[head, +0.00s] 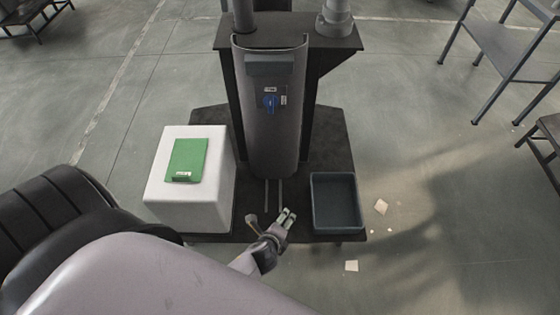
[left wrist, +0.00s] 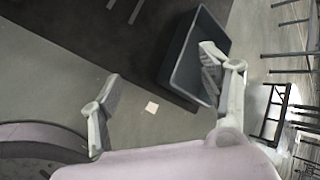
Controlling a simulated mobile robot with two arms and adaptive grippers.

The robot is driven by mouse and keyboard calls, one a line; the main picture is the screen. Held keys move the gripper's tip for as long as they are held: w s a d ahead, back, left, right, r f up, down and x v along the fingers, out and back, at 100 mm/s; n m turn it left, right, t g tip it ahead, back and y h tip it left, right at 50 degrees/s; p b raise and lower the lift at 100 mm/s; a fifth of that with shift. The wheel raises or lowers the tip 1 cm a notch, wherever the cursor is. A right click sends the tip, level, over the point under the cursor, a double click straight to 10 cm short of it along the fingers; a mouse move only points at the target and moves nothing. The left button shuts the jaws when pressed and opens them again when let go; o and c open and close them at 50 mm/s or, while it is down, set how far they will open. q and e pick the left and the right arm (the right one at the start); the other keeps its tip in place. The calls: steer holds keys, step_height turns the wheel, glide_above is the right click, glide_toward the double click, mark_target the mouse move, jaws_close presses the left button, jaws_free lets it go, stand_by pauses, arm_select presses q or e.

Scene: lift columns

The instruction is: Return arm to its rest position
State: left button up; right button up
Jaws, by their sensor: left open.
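My left gripper (head: 269,217) is in the lower middle of the head view, with its two fingers spread apart and nothing between them. It appears over the front edge of the dark base platform (head: 215,120), just left of the dark grey bin (head: 315,208). The left wrist view shows the same open gripper (left wrist: 160,78), with one finger overlapping the bin (left wrist: 184,62) in the picture; I see no contact. My left arm (head: 140,275) comes in from the lower left and hides part of the floor. My right gripper does not show.
A white block (head: 158,196) with a green flat item (head: 190,157) on top stands left of the gripper. A grey column (head: 270,130) rises behind it. The bin looks empty in the head view. Pale scraps (head: 351,266) lie on open floor at right; a metal rack (head: 497,50) stands farther back.

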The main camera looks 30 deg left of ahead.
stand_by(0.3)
arm_select(q)
steer(key=s+a+f+n+g, duration=0.1)
steer(key=s+f+n, duration=0.4)
steer(key=s, duration=0.5)
steer(key=s+f+n+g+h+p, duration=0.1)
steer(key=s+f+n+g, duration=0.3)
steer(key=s, duration=0.6)
steer(key=s+a+f+n+g+h+p, duration=0.1)
steer(key=s+f+n+g, duration=0.1)
steer(key=s+f+n, duration=0.6)
steer(key=s+f, duration=0.1)
steer(key=s, duration=0.1)
steer(key=shift+s+a+g, duration=0.3)
steer(key=shift+s, duration=0.1)
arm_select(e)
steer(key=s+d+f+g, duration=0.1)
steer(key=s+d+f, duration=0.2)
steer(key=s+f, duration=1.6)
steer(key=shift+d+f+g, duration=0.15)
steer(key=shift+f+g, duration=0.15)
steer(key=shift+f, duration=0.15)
arm_select(q)
steer(key=shift+f, duration=0.1)
steer(key=shift+c, duration=0.4)
